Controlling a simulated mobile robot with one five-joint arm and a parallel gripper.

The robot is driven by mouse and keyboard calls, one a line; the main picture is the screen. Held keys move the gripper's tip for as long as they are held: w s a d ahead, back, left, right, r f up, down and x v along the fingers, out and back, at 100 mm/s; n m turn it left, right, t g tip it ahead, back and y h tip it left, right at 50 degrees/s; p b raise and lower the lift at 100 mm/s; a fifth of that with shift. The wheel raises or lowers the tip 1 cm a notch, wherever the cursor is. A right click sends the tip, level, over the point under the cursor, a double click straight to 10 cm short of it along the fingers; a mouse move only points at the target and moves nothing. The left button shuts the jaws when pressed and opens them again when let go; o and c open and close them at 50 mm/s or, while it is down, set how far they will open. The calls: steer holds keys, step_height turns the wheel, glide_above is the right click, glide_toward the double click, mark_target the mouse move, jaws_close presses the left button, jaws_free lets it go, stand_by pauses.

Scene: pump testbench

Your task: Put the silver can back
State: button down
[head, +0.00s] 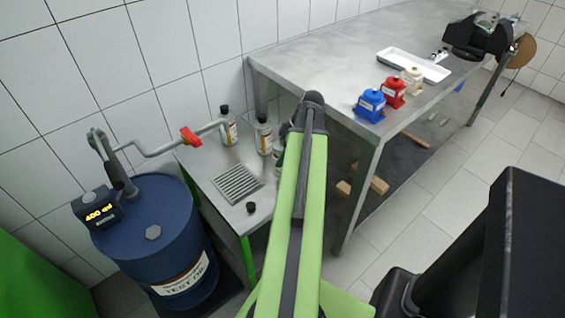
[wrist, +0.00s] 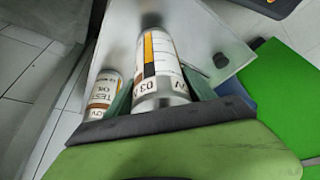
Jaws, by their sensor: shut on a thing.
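My gripper (wrist: 160,92) is shut on a silver can (wrist: 162,62) with a white, yellow and black label, seen in the wrist view between the two green fingers. The label reads 03 near its lower end. A second silver can (wrist: 103,92), labelled TEST OIL, stands just left of it. In the head view two silver cans with dark caps, one at the back (head: 228,128) and one nearer (head: 263,137), stand on the small steel side table (head: 212,165). My arm hides most of the gripper there. I cannot tell whether the held can touches the table.
A loose black cap (head: 251,208) lies on the side table near a drain grille (head: 238,184). A blue oil drum (head: 155,235) with a crank pipe and red valve (head: 190,137) stands left. A large workbench (head: 320,75) right holds blue, red and cream pumps and a white tray (head: 413,65).

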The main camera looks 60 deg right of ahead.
step_height(320, 180, down, 4)
steer(key=b, duration=0.4)
steer(key=shift+f, duration=0.15)
steer(key=shift+r+p, duration=0.25)
steer(key=shift+p, duration=0.05)
steer(key=shift+f, duration=0.15)
steer(key=shift+c, duration=1.6)
jaws_free()
steer(key=shift+s+r+p, duration=0.1)
steer(key=shift+r+p, duration=0.3)
steer(key=shift+r, duration=0.15)
steer(key=p+v, duration=1)
steer(key=v, duration=0.1)
